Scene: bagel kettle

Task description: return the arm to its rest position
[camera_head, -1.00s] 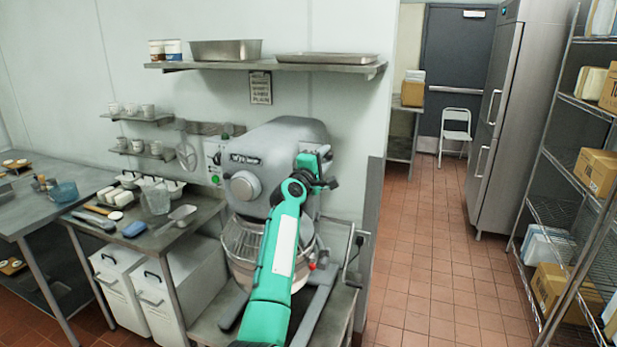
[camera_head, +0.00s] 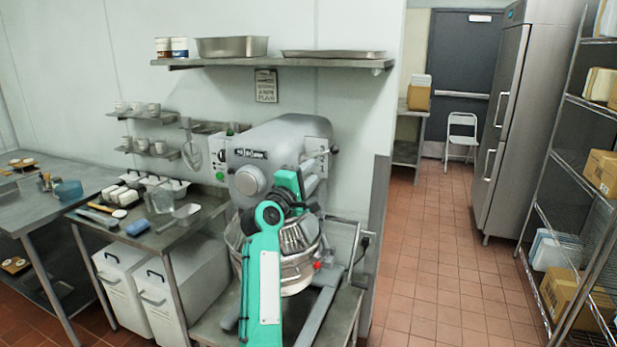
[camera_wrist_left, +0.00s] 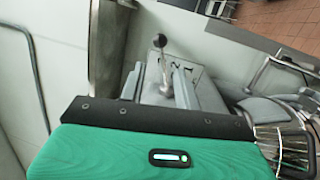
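My left arm, green with a white panel, rises in front of the grey stand mixer (camera_head: 285,140) in the head view. My left gripper (camera_head: 314,168) is by the right side of the mixer head, partly hidden by its own green wrist. In the left wrist view, two grey fingers of the left gripper (camera_wrist_left: 156,80) stand apart. A lever with a dark round knob (camera_wrist_left: 159,41) shows between them; I cannot tell whether they touch it. The mixer's steel bowl (camera_head: 298,272) is partly behind my arm. My right gripper is not in view.
A steel side table (camera_head: 165,238) with containers and a scoop stands left of the mixer. A wall shelf (camera_head: 225,63) with pans hangs above. A wire rack (camera_head: 577,165) with boxes and a fridge (camera_head: 512,110) stand at the right. The tiled floor (camera_head: 435,260) between is clear.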

